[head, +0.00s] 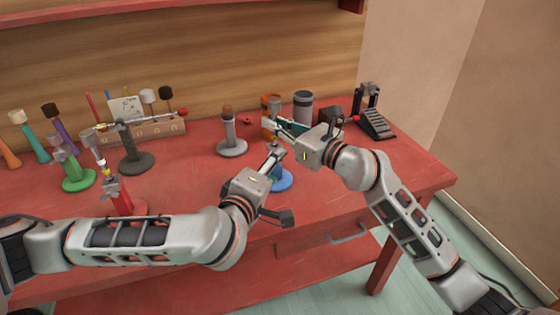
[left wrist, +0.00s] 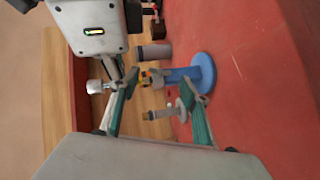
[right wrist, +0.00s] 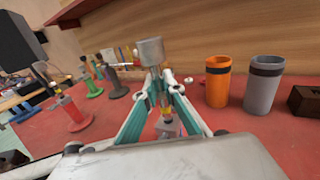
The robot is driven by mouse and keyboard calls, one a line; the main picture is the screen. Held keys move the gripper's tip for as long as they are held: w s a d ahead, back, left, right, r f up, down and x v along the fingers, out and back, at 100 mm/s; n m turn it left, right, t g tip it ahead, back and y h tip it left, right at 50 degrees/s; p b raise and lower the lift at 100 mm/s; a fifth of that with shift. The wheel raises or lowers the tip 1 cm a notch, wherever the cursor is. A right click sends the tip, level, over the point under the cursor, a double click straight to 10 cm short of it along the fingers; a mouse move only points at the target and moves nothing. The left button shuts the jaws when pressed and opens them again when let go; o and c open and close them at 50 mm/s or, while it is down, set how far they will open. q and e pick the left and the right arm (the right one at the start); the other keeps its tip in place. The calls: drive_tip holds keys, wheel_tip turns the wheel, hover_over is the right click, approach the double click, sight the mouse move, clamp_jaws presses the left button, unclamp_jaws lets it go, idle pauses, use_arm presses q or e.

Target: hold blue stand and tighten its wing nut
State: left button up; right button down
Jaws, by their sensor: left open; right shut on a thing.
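The blue stand (head: 281,180) stands on the red bench, partly hidden by my left gripper in the head view. Its blue base (left wrist: 203,72) and column show in the left wrist view. A small yellow-orange part (left wrist: 146,75) sits at the column's upper end; I cannot make out the wing nut's shape. My right gripper (right wrist: 155,79) is shut on the stand's upper rod, just below its grey cylindrical top (right wrist: 150,51). My left gripper (left wrist: 158,84) is open, its fingers around the upper column; contact cannot be told. It also shows in the head view (head: 274,153).
A grey stand (head: 231,147) is left of the grippers. An orange cup (right wrist: 218,82) and a grey cup (right wrist: 263,84) stand behind. A black pedal (head: 376,123) is at the back right. Green (head: 79,179) and red (head: 122,203) stands are further left.

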use_arm(q)
drive_tip(key=x, duration=0.4)
drive_tip(key=shift+w+d+f, duration=0.1)
drive_tip(key=shift+w, duration=0.2)
drive_tip(key=c, duration=1.1)
